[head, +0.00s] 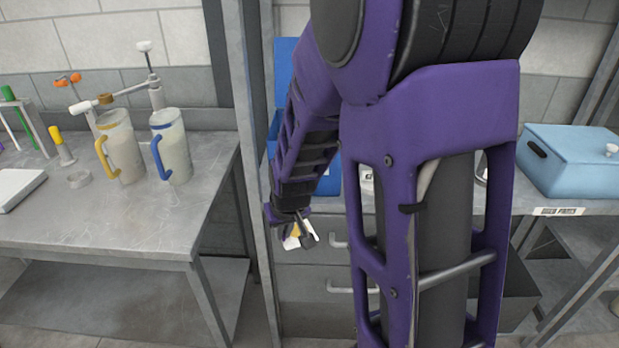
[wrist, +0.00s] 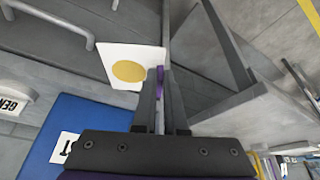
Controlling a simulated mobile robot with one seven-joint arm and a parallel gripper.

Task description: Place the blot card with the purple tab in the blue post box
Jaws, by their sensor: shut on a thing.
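The blot card (wrist: 118,62) is white with a yellow round blot. A strip of its purple tab (wrist: 160,85) shows between the fingers of my gripper (wrist: 160,80), which is shut on the tab. In the head view, my gripper (head: 297,226) and the card (head: 292,243) hang in front of the drawer unit. The blue post box (wrist: 62,125) is at the lower left in the wrist view, with a white label ending in "ST". In the head view, it shows in blue parts (head: 284,62) behind my arm, which hides much of it. The card is apart from it.
A left table (head: 130,228) holds two jugs (head: 120,150) and small tools. A light blue lidded box (head: 570,160) stands on the right shelf. A grey post (head: 252,150) rises close left of my gripper. Drawer handles (head: 352,290) stick out below.

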